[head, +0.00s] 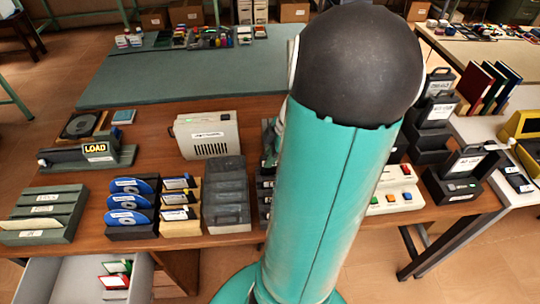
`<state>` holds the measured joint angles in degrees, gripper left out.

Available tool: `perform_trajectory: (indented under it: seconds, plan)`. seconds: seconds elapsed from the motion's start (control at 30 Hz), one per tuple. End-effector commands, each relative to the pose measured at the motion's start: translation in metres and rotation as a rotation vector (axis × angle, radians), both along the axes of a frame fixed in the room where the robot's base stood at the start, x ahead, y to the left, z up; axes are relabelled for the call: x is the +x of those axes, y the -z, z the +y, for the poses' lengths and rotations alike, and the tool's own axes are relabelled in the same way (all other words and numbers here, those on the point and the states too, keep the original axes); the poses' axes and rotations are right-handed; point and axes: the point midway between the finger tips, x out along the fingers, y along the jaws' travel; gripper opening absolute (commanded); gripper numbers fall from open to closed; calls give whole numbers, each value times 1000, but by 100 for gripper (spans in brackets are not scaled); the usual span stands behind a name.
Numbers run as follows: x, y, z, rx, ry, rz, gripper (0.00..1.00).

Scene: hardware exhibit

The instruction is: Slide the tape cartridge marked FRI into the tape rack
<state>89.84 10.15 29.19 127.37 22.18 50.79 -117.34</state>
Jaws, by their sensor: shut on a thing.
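My own teal arm with its dark rounded joint fills the middle of the head view and hides much of the table behind it. My gripper is hidden behind it, so its jaws and anything in them do not show. No cartridge with a readable FRI mark shows. A dark slotted unit with small pale labels (265,189) shows only at its left edge beside my arm; I cannot tell whether it is the tape rack. Black handled cartridge-like blocks stand upright in dark holders at right, one at the back (438,84) and one nearer (467,162); their labels are unreadable.
A LOAD device (95,149) is behind. An open drawer (75,285) juts out at front left.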

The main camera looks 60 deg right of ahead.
Motion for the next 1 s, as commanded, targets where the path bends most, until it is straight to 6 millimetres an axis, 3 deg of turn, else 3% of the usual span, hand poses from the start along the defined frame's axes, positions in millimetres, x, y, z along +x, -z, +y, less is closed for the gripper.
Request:
perform_trajectory:
  seconds: [0.5,1.0]
  plan:
    - [0,1,0,0,0,0,0]
    - [0,21,0,1,0,0,0]
